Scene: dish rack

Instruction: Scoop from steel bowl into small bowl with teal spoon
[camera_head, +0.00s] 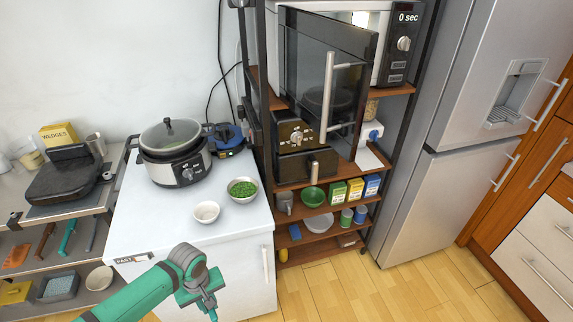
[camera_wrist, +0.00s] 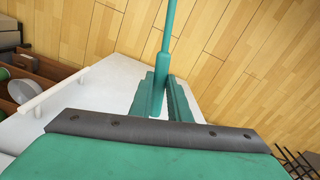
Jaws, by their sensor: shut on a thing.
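The steel bowl (camera_head: 242,197) stands on top of the white freezer, filled with small green pieces (camera_head: 242,187). The small white bowl (camera_head: 206,212) stands to its left and nearer to me, and looks empty. My gripper (camera_head: 203,296) is in front of the freezer, nearer to me than both bowls and apart from them. In the wrist view my gripper (camera_wrist: 160,100) is shut on the teal spoon (camera_wrist: 164,50) by its thick handle. The spoon's thin shaft runs out past the top edge of that view, so its scoop end is hidden there.
A slow cooker (camera_head: 177,150) stands behind the bowls on the freezer top (camera_head: 150,213). A shelf rack (camera_head: 300,180) with an open oven door (camera_head: 325,85) rises at right. A steel shelf (camera_head: 75,225) with a black grill stands at left. Wooden floor (camera_head: 330,290) is clear at right.

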